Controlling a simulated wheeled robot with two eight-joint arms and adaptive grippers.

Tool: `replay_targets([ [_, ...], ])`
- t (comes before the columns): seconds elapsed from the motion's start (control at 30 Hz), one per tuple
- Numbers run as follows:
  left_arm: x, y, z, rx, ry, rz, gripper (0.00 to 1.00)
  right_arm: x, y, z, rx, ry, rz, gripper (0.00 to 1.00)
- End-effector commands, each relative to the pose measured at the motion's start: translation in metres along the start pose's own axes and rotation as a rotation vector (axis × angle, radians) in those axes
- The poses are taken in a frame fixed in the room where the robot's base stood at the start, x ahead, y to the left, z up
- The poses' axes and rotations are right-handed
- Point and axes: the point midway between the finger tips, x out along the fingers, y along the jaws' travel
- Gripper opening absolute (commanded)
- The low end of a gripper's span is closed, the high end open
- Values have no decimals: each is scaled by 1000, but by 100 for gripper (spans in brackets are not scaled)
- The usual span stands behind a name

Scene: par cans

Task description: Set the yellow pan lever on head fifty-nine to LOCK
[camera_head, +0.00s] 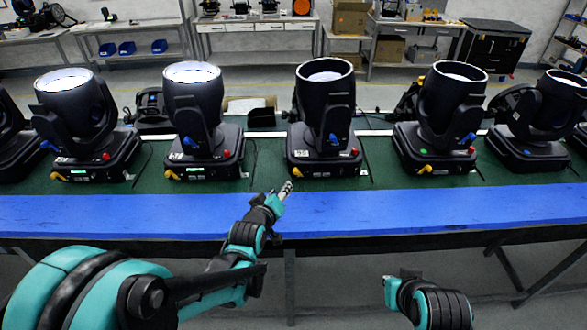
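Several black moving heads stand in a row on a green-topped bench. The centre head (325,95) carries a small white label that looks like 59, though it is too small to read surely. Its yellow pan lever (297,171) sits at the front left corner of its base; the LOCK marking cannot be read. A blue lever (333,138) and a red knob (354,152) are on the same head. My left gripper (286,189) is just below and left of the yellow lever, apart from it, over the blue front strip. Its narrow fingertips look close together, with nothing visible between them. My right arm is at the lower right.
Neighbouring heads stand left (195,95) and right (452,95), with similar yellow levers (172,175) and (425,169). The blue front strip (420,208) is clear. Cables run between the bases. Shelves and a black cabinet (492,45) are far behind.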

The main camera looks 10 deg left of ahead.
Motion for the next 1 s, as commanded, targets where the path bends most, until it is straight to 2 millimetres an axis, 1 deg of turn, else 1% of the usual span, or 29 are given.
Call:
replay_targets([
  [0.03,10,6,-2,-37,20,26,36,-6,0,-4,0,0,0,0],
  [0.1,21,10,-1,-85,45,55,36,-9,0,-7,0,0,0,0],
  [0.27,33,14,2,-148,77,98,36,-13,0,-9,0,0,0,0],
  [0.37,39,14,2,-160,82,106,36,-12,0,-9,0,0,0,0],
  [0.47,50,14,2,-161,83,107,36,-10,0,-7,0,0,0,0],
  [0.7,90,18,-1,-161,82,106,36,-5,0,-4,0,0,0,0],
  [0.8,102,20,-2,-160,82,105,36,-4,0,-3,0,0,0,0],
  [0.9,110,20,-4,-160,82,105,36,-3,0,-2,0,0,0,0],
  [1.0,113,21,-4,-159,82,105,36,-3,0,-2,0,0,0,0],
])
